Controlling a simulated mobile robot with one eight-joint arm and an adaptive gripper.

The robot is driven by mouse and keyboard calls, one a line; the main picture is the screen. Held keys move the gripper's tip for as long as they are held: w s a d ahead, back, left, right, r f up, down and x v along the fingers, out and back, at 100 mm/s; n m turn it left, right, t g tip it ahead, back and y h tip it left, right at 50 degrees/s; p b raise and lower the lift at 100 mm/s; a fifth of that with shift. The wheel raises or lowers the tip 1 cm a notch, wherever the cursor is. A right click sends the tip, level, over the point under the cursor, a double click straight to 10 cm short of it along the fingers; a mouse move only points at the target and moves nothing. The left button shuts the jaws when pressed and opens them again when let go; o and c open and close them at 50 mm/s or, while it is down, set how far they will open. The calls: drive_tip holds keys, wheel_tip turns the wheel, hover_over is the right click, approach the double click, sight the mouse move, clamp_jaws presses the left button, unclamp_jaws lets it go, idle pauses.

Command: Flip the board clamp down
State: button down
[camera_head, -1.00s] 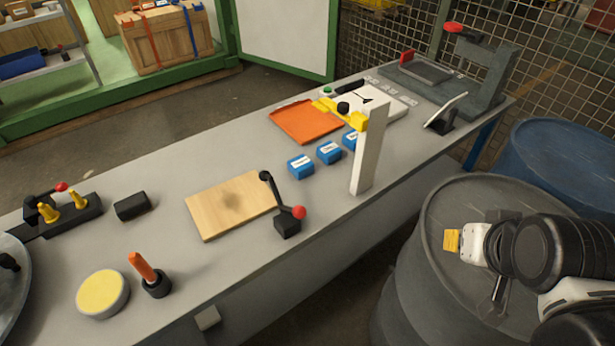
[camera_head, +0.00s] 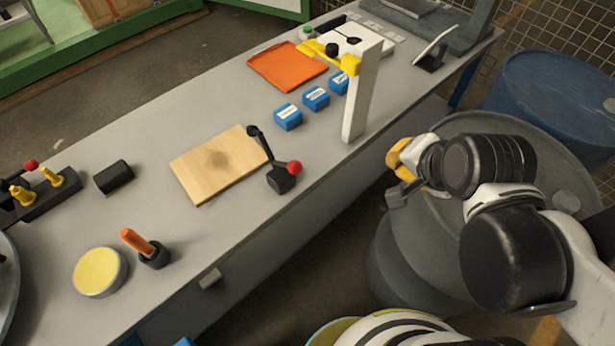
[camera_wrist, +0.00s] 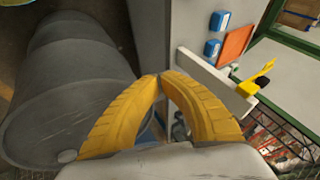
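The board clamp (camera_head: 282,181) has a black base on the bench beside the right edge of a light wooden board (camera_head: 215,165). Its black arm runs up and to the left to a dark tip, and a red knob sits on the right. The tip appears over the board's upper right corner; I cannot tell whether it touches. My gripper (camera_head: 398,155) is over the grey barrel, off the bench and right of the clamp, touching nothing visible. In the wrist view its yellow fingers (camera_wrist: 160,76) meet at the tips, with nothing seen between them. The clamp is not visible there.
A white upright post (camera_head: 362,95) stands on the bench edge between clamp and tablet stand. Blue blocks (camera_head: 288,117) and an orange tray (camera_head: 288,66) lie behind it. An orange-handled tool (camera_head: 148,250) stands front left. The grey barrel (camera_head: 395,240) is below my arm.

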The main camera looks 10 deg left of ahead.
drive_tip(key=s+a+f+m+y, duration=0.1)
drive_tip(key=a+f+m, duration=0.3)
drive_tip(key=a+m, duration=0.2)
drive_tip(key=a+f+m+g+y, duration=0.1)
drive_tip(key=a+f+m, duration=0.2)
drive_tip(key=a+m, duration=0.2)
drive_tip(key=m, duration=0.3)
drive_tip(key=shift+s+a+f+y, duration=0.3)
drive_tip(key=shift+s+a+f, duration=0.05)
drive_tip(key=shift+s+a, duration=0.05)
drive_tip(key=b+x, duration=0.7)
drive_tip(key=x, duration=0.3)
drive_tip(key=a+r, duration=0.2)
drive_tip(key=r, duration=0.1)
drive_tip(key=shift+a+p, duration=0.4)
